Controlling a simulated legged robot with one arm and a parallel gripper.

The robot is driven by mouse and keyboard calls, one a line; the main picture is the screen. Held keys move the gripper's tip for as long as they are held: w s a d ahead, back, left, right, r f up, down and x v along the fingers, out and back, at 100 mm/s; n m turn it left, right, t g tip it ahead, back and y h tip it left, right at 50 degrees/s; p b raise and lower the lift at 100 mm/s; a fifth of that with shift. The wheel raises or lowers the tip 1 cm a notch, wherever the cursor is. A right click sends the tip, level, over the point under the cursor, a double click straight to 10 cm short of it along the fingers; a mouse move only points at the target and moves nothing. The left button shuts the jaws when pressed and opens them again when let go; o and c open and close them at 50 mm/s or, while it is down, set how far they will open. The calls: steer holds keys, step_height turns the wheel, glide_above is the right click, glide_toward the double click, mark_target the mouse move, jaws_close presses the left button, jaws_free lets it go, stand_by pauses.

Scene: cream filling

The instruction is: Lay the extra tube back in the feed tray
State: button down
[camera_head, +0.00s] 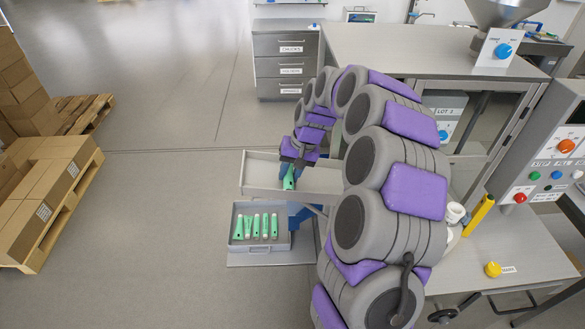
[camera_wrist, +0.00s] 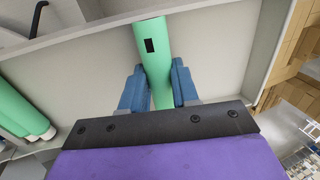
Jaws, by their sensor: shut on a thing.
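My gripper (camera_wrist: 155,90) is shut on a green tube (camera_wrist: 153,45) with a small black rectangle on its side. The blue fingers press on both sides of the tube in the wrist view. In the head view the held tube (camera_head: 289,178) is over or inside the upper grey tray (camera_head: 262,190), partly hidden by my gripper (camera_head: 296,160). I cannot tell whether it touches the tray floor. Several more green tubes (camera_head: 256,226) lie side by side in the lower grey tray (camera_head: 236,243). Some of these tubes (camera_wrist: 22,115) also show at the left in the wrist view.
Cardboard boxes on pallets (camera_head: 50,185) stand at the far left. A drawer cabinet (camera_head: 283,60) is at the back. A steel bench (camera_head: 500,250) with a yellow bar (camera_head: 479,214) and a control panel (camera_head: 560,150) are at the right. The floor left of the trays is clear.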

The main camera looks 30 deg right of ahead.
steer(key=shift+s+d+f, duration=0.1)
steer(key=shift+d+f, duration=0.05)
steer(key=shift+d, duration=0.45)
steer(key=shift+s+d+f, duration=0.1)
steer(key=shift+d, duration=0.5)
steer(key=c, duration=1.1)
jaws_free()
steer(key=shift+w+d, duration=0.1)
steer(key=shift+d, duration=0.05)
steer(key=o, duration=0.3)
steer(key=shift+a, duration=1.05)
steer(key=shift+d, duration=0.95)
steer(key=shift+a+r, duration=0.3)
steer(key=shift+a, duration=0.15)
steer(key=shift+a+r, duration=0.35)
steer(key=shift+r, duration=0.1)
steer(key=shift+d+r+p, duration=0.1)
steer(key=shift+r+p, duration=0.3)
steer(key=shift+r, duration=0.05)
steer(key=shift+d+r+p, duration=0.3)
steer(key=shift+d+r, duration=0.25)
steer(key=shift+r, duration=0.3)
steer(key=shift+a+r+p, duration=0.15)
steer(key=shift+r+p, duration=0.25)
steer(key=shift+r, duration=0.85)
steer(key=shift+a+r+p, duration=0.1)
steer(key=shift+r+p, duration=0.3)
steer(key=shift+r, duration=0.85)
